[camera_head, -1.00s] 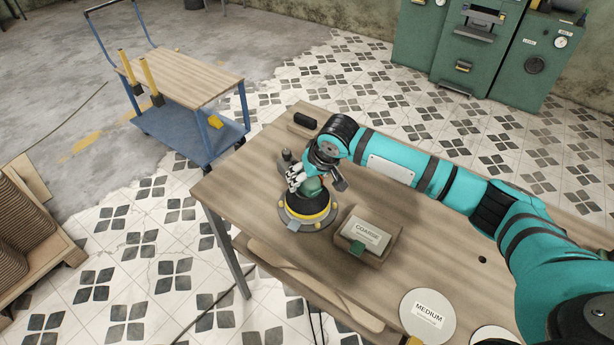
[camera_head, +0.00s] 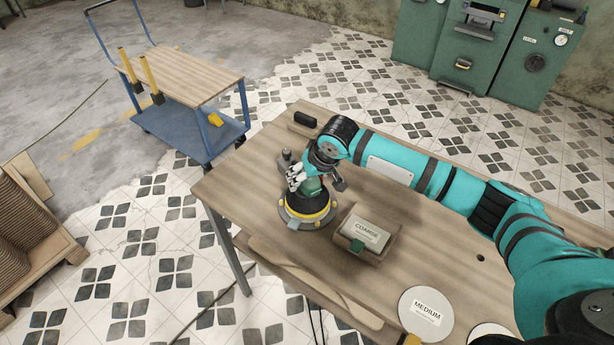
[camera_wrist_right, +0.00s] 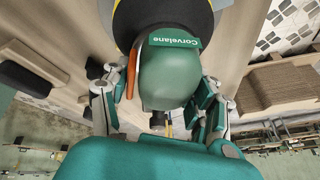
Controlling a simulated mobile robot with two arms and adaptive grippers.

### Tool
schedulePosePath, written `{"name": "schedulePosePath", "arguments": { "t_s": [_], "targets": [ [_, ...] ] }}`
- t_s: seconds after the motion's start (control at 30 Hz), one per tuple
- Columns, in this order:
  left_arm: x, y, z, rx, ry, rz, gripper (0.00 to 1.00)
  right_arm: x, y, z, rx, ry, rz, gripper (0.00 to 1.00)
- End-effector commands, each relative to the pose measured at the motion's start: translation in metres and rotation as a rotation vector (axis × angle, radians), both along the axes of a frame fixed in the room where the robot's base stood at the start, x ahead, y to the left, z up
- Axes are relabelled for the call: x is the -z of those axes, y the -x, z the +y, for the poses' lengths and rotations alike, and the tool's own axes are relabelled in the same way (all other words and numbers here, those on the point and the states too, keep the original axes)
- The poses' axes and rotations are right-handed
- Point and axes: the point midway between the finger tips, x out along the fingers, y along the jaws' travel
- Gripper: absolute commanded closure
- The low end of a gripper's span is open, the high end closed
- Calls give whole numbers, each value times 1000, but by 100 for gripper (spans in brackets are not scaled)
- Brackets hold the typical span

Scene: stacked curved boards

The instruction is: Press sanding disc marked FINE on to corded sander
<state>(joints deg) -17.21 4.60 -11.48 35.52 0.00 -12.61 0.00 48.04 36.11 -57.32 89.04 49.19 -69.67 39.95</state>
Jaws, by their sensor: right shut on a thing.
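The corded sander (camera_head: 308,212) has a black and yellow lower body and a green top, and stands upright on the workbench. In the wrist view its green housing (camera_wrist_right: 170,75) reads "Corvelane". My right gripper (camera_head: 306,183) is shut on this housing from above, with one finger on each side in the wrist view (camera_wrist_right: 158,100). A grey round rim shows under the sander; I cannot tell whether it is a disc or a pad. A disc marked MEDIUM (camera_head: 426,313) lies near the front edge. A white disc (camera_head: 492,337) beside it is cut off, its marking unseen. No FINE marking is readable. My left gripper is not in view.
A wooden holder (camera_head: 381,253) with a card marked COARSE (camera_head: 364,231) sits right of the sander. A black block (camera_head: 305,119) lies at the bench's far edge. A blue trolley (camera_head: 190,140) stands beyond, on the left. Green cabinets (camera_head: 470,45) stand at the back.

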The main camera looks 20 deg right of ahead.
Motion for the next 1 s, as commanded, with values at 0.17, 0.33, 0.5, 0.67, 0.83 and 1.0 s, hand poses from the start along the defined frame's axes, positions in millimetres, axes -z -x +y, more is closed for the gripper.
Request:
{"name": "schedulePosePath", "arguments": {
  "t_s": [0.17, 0.33, 0.5, 0.67, 0.83, 1.0],
  "targets": [
    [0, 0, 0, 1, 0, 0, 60, 0, -2, 1, 0, -2, -6, 65],
    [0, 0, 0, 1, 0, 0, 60, 2, -2, 1, 0, -2, -6, 65],
    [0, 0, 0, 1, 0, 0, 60, 4, -2, 1, 0, -2, -6, 65],
    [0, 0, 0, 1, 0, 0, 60, 6, -2, 1, 0, -3, -6, 65],
    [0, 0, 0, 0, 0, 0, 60, 8, -1, 1, 0, -3, -6, 65],
    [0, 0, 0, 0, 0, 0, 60, 11, -1, 1, 0, -3, -6, 65]
  ]
}}
